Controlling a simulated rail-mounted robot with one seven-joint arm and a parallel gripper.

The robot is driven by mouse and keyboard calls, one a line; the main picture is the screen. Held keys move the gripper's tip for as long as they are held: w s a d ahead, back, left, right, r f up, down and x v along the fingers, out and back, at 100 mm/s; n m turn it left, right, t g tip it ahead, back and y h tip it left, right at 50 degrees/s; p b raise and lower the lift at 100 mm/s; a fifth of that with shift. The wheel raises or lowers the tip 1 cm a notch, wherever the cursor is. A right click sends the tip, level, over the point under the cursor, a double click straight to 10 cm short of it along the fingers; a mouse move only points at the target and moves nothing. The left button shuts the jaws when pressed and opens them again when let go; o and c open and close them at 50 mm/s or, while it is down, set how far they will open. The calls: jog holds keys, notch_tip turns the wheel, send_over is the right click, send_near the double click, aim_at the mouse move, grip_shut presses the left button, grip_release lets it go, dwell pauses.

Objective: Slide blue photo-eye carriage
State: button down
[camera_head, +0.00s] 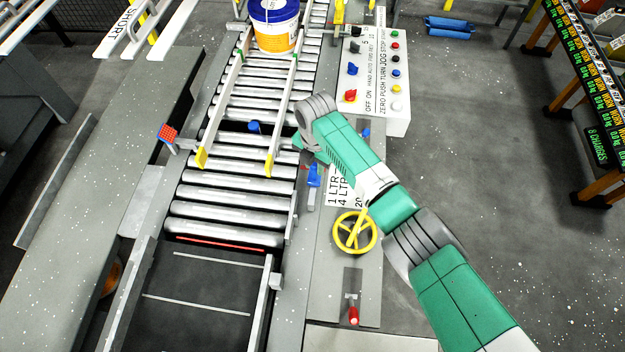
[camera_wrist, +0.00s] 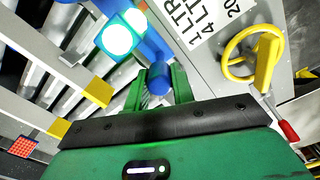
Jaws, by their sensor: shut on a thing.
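The blue photo-eye carriage (camera_head: 314,175) sits beside the right side of the roller conveyor, left of the white size label. In the wrist view, its blue body (camera_wrist: 150,45) shows with a square photo-eye that has bright round lenses, and a blue cylindrical knob (camera_wrist: 155,78) sticks out towards me. My gripper (camera_wrist: 163,88) has its green fingers shut on this knob. In the head view my arm comes in from the lower right, and I cannot make out the fingers there.
A yellow handwheel (camera_head: 354,232) and a red-tipped lever (camera_head: 353,315) stand close by on the frame. A control box (camera_head: 375,80) is behind the wrist. Yellow-tipped guide rails (camera_head: 270,163) and a red reflector (camera_head: 168,133) lie left. A pail (camera_head: 275,25) stands upstream.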

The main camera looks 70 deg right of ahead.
jog(key=shift+w+d+f, duration=0.15)
jog(key=shift+d, duration=0.35)
jog(key=shift+r, duration=0.2)
jog(key=c, duration=1.2)
grip_release()
jog(key=shift+o, duration=0.2)
jog(key=shift+r+p, duration=0.6)
jog(key=shift+r, duration=3.3)
